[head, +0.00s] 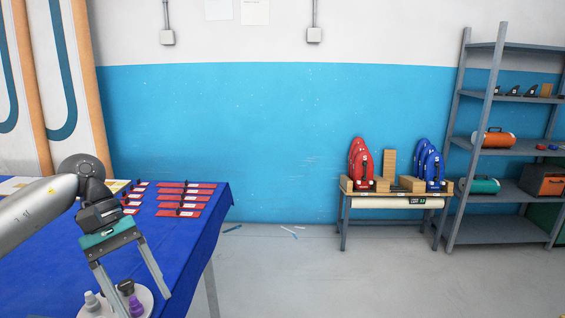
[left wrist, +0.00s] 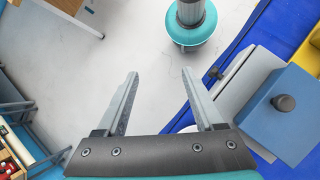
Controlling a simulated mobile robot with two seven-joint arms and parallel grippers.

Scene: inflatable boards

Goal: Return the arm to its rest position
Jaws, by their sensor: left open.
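My left gripper (head: 146,305) is at the lower left of the head view, in front of the right edge of the blue-covered table (head: 195,245), with its fingers pointing down. The fingers are spread wide. In the left wrist view the gripper (left wrist: 161,73) also shows open, with nothing between the fingers and grey floor behind them. My right gripper is in neither view.
Red flat pieces (head: 187,198) lie in rows on the table. A white round tray (head: 146,296) with small bottles is behind my fingers. A bench (head: 390,202) with red and blue boards and a grey shelf rack (head: 490,240) stand right.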

